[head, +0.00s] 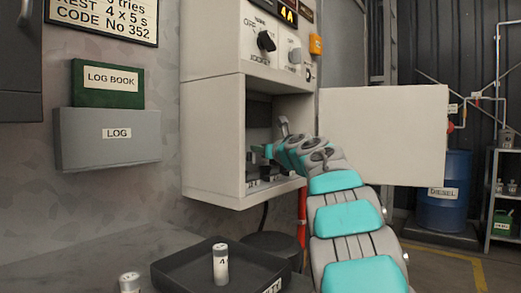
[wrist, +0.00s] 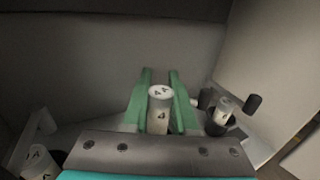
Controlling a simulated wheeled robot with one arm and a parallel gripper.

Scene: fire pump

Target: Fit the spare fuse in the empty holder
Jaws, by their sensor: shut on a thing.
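My gripper (head: 264,153) reaches into the open lower compartment of the grey cabinet (head: 213,140). In the wrist view its green fingers (wrist: 160,106) are shut on a white fuse marked 4A (wrist: 160,98), held upright with its top facing the camera. To its right a pale fuse (wrist: 224,106) sits in a dark holder (wrist: 216,125). Another marked fuse (wrist: 40,160) shows at the lower left. In the head view, small dark fittings (head: 265,181) line the compartment floor. Whatever lies under the held fuse is hidden, so I cannot tell whether it touches a holder.
The open cabinet door (head: 385,135) stands to the right of my arm. A black tray (head: 175,272) below holds an upright fuse (head: 221,264); another fuse (head: 130,283) stands left of it. Compartment walls are close around the gripper. A dark knob (wrist: 253,102) stands at right.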

